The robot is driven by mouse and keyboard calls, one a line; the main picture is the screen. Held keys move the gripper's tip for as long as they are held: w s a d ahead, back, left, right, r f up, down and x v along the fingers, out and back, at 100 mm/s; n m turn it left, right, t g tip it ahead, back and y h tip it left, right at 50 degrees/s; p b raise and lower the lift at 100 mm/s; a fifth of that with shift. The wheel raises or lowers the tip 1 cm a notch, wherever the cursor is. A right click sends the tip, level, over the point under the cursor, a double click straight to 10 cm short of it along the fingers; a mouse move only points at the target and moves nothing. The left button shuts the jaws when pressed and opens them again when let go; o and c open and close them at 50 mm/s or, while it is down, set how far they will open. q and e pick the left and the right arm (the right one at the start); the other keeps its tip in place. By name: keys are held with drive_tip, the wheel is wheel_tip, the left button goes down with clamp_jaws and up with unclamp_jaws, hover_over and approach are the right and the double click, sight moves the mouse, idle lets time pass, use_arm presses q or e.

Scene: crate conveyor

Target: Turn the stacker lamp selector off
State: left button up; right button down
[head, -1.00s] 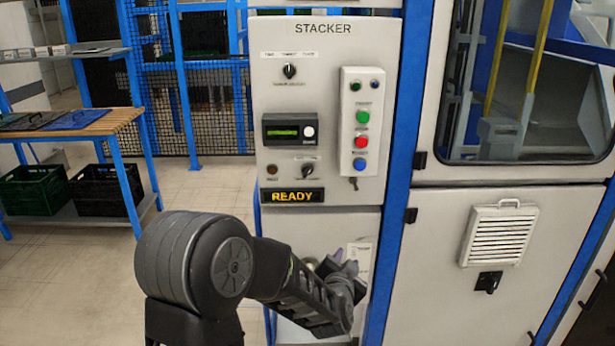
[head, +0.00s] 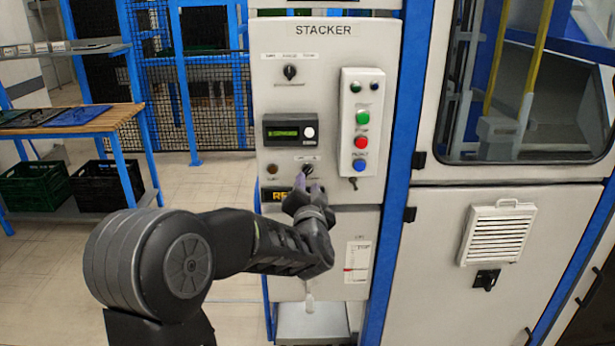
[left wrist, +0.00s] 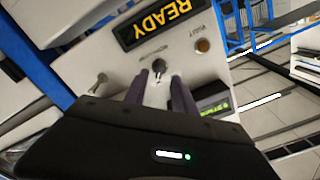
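The lamp selector (head: 308,170) is a small dark knob low on the grey STACKER panel (head: 335,95), right of an amber lamp (head: 272,169) and above the READY display (head: 277,195). My left gripper (head: 308,185) is just below the selector in the head view and covers part of the display. In the left wrist view, where the panel appears upside down, the open fingers (left wrist: 159,80) point at the selector (left wrist: 159,66). Its knob shows at the gap between the fingertips; whether they touch it I cannot tell. My right gripper is not in view.
Another rotary selector (head: 289,72) sits high on the panel, above a small green-lit screen unit (head: 289,131). A push-button box (head: 361,120) with a toggle (head: 353,183) beneath it stands close on the right. A wooden-topped bench (head: 75,118) is at left.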

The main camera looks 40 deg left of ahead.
sight(308, 174)
use_arm(q)
drive_tip(key=x, duration=0.5)
drive_tip(key=shift+c, duration=0.2)
clamp_jaws()
idle(0.4)
